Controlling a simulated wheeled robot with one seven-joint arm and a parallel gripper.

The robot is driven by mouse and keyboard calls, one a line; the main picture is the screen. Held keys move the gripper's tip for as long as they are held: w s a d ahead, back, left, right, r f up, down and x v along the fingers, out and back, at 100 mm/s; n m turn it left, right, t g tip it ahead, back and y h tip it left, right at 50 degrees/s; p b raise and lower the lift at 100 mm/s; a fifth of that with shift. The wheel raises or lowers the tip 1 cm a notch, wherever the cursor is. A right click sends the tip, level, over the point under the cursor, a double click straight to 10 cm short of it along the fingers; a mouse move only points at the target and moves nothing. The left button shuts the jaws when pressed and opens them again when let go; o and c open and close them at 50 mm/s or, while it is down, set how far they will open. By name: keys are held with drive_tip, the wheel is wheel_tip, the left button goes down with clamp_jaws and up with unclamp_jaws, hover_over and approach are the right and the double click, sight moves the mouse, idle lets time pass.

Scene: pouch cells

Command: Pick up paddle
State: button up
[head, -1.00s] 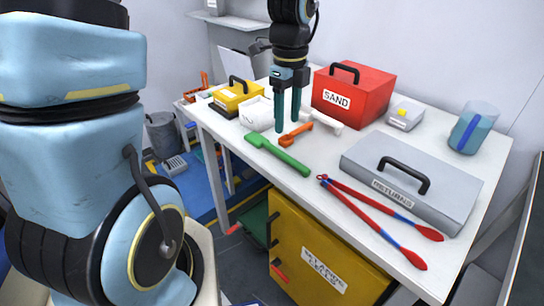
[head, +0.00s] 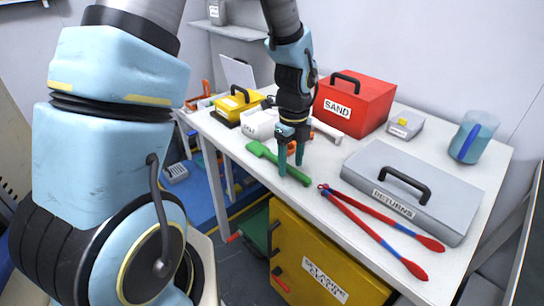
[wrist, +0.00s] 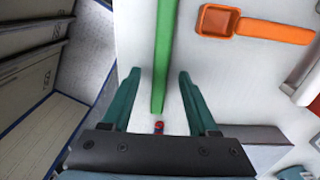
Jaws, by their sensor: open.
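The green paddle (head: 263,152) lies flat on the white table near its front edge, with its wider end to the left. My gripper (head: 291,168) is open and empty, pointing down over the paddle's handle, and hides part of it. In the wrist view the green handle (wrist: 163,50) runs between the two open fingertips (wrist: 159,74), apart from both. I cannot tell how high the fingertips are above the table.
An orange scoop (wrist: 255,25) lies beside the paddle. Red-and-blue tongs (head: 375,230) and a grey "RETURNS" case (head: 415,178) lie to the right. A red "SAND" box (head: 355,105) and a yellow case (head: 238,103) stand behind. A yellow cabinet (head: 325,262) is under the table.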

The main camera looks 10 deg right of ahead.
drive_tip(key=shift+f, duration=0.2)
clamp_jaws()
idle(0.4)
